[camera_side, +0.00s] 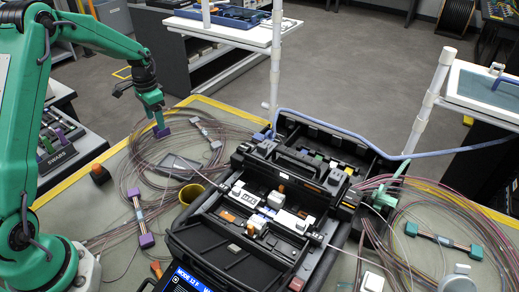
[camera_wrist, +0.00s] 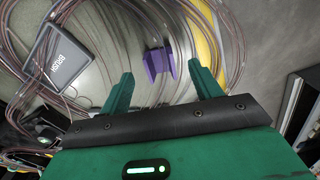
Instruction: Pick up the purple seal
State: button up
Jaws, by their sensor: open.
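The purple seal (camera_wrist: 158,62) is a small ribbed block lying among thin looped cables on the mat. In the side view the purple seal (camera_side: 162,132) shows just below my gripper (camera_side: 154,112). In the wrist view my gripper (camera_wrist: 162,84) has its two green fingers spread, with empty space between them.
A dark tray (camera_wrist: 56,57) lies left of the seal in the wrist view. The black splicer case (camera_side: 285,165) stands to the right. Cable loops surround the seal.

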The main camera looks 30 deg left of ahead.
aim_at(157, 128)
jog(key=shift+s+f, duration=0.2)
jog(key=shift+f, duration=2.25)
jog(key=c, duration=1)
jog(key=shift+c, duration=0.2)
jog(key=shift+r, duration=0.2)
jog(key=shift+c, duration=0.2)
jog(key=shift+r, duration=0.55)
jog(key=r, duration=0.1)
jog(key=d+r, duration=0.1)
jog(key=r, duration=0.1)
jog(key=shift+r, duration=0.15)
jog(key=s+d+r, duration=0.1)
jog(key=d+r, duration=0.5)
jog(key=d, duration=0.4)
jog(key=shift+s+d, duration=0.3)
